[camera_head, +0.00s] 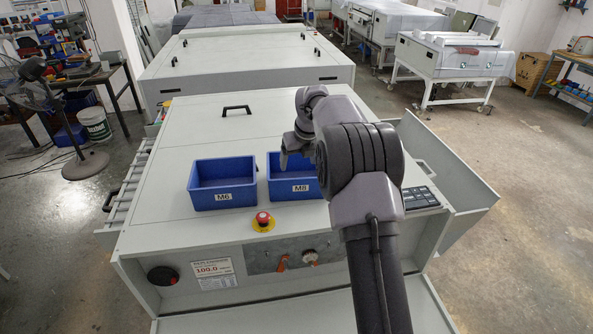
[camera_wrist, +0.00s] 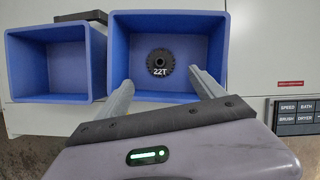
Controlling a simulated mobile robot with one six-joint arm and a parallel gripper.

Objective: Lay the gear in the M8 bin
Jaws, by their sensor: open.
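My gripper (camera_head: 283,164) is over the M8 bin. In the wrist view my gripper (camera_wrist: 160,80) is open, its two fingers apart with nothing between them and the gear beyond the tips. The gear is hidden in the head view.
The blue M6 bin (camera_head: 222,197) stands just left of the M8 bin and looks empty in the wrist view (camera_wrist: 50,65). A red emergency button (camera_head: 263,219) sits in front of the bins. A black keypad (camera_head: 420,197) is to the right. The machine top behind the bins is mostly clear.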

